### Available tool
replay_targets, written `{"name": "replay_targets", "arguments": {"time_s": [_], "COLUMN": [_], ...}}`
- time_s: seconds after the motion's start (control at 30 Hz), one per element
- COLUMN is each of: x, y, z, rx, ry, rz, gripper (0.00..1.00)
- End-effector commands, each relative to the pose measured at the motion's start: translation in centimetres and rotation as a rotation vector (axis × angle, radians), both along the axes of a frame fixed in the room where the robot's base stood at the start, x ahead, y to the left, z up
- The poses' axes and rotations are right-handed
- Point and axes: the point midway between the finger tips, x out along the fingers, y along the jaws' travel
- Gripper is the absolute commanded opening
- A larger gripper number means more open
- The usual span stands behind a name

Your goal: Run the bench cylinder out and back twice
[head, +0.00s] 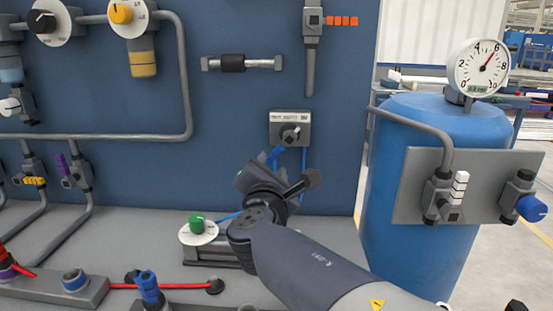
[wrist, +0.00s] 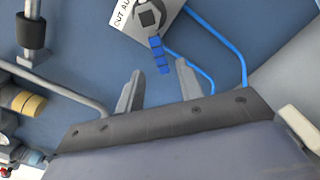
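A grey valve box (head: 290,129) with a dark knob is fixed on the blue wall panel. In the wrist view its white label (wrist: 128,18) reads "OUT AU", the rest cut off or hidden. A blue-banded handle (wrist: 160,54) hangs from the knob. My gripper (head: 272,172) is just below the box; in the wrist view its two grey fingers (wrist: 158,82) stand apart with nothing between them. The handle is beyond the fingertips and looks untouched. Blue hoses (wrist: 243,60) run down from the box. Which part is the bench cylinder I cannot tell for sure.
On the bench stand a dark unit with a green knob (head: 197,220), partly behind my arm, and a red rod or hose (head: 165,286). A blue tank (head: 390,200) with a gauge (head: 478,68) stands at right. Pipes (head: 100,136) line the panel at left.

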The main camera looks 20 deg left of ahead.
Motion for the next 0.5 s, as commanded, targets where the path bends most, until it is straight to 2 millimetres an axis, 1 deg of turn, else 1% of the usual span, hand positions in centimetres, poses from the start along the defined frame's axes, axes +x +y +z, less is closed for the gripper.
{"name": "replay_targets", "arguments": {"time_s": [0.03,0.2,0.33,0.5], "x": [1.2,4.0,5.4,6.2], "y": [0.2,0.8,1.2,1.4], "z": [-0.1,-0.1,-0.1,-0.1], "rx": [0.000,0.000,0.001,0.001], "ry": [0.001,0.002,0.001,0.002], "rz": [-0.004,-0.002,-0.002,0.000], "gripper": [0.35,0.35,0.35,0.35]}}
